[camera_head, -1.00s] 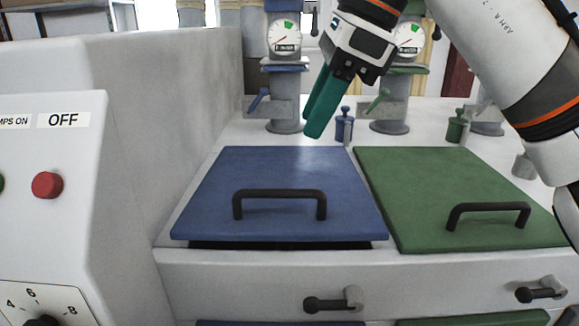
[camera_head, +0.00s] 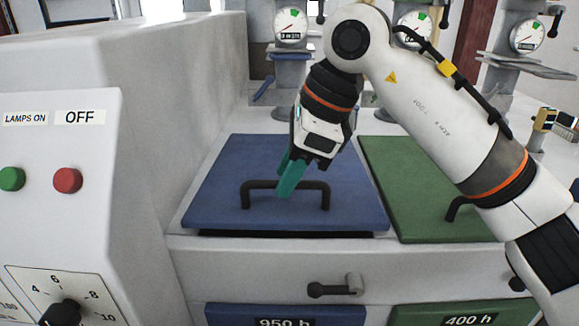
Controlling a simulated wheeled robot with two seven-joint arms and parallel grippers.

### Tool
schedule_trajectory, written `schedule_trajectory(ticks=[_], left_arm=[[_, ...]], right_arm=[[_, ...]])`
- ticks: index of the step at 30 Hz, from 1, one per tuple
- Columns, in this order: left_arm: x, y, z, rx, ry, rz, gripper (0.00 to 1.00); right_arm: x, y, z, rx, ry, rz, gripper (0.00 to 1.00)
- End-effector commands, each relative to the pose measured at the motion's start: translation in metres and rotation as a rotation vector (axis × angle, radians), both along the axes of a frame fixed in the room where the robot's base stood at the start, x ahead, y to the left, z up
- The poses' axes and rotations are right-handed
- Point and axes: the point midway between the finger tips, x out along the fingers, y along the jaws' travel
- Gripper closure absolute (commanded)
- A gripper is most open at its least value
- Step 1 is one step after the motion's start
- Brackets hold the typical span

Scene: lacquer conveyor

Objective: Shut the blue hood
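The blue hood (camera_head: 225,165) is a flat blue lid with a dark bar handle (camera_head: 318,186), on the white cabinet. It lies almost flat, with a thin dark gap (camera_head: 290,234) under its front edge. My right gripper (camera_head: 285,192) is over the middle of the hood, pointing down. Its teal fingers look pressed together with nothing between them. They cover part of the handle bar, and I cannot tell whether they touch the handle or the lid. My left gripper is not in view.
A green hood (camera_head: 395,185) lies to the right, partly behind my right arm. A grey-white control panel with a green button (camera_head: 12,179), a red button (camera_head: 67,181) and a dial (camera_head: 62,312) stands at the left. Gauge stands (camera_head: 290,28) are behind.

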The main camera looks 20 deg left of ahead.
Motion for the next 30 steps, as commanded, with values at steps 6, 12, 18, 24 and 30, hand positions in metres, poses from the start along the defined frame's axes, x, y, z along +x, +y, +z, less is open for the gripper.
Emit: schedule_trajectory(ticks=[6,12,18,24,30], left_arm=[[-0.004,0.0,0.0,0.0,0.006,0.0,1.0],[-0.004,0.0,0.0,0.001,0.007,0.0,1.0],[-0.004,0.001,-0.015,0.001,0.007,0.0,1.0],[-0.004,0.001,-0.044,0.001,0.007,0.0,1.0],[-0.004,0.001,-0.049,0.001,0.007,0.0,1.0]], right_arm=[[0.0,0.0,0.0,0.0,0.0,0.0,1.0],[0.0,0.0,0.001,0.0,0.0,0.0,1.0],[0.0,0.0,-0.011,0.006,-0.022,-0.001,1.0],[0.001,0.0,-0.033,0.024,-0.078,-0.001,1.0],[0.0,0.0,-0.038,0.024,-0.097,0.0,1.0]])
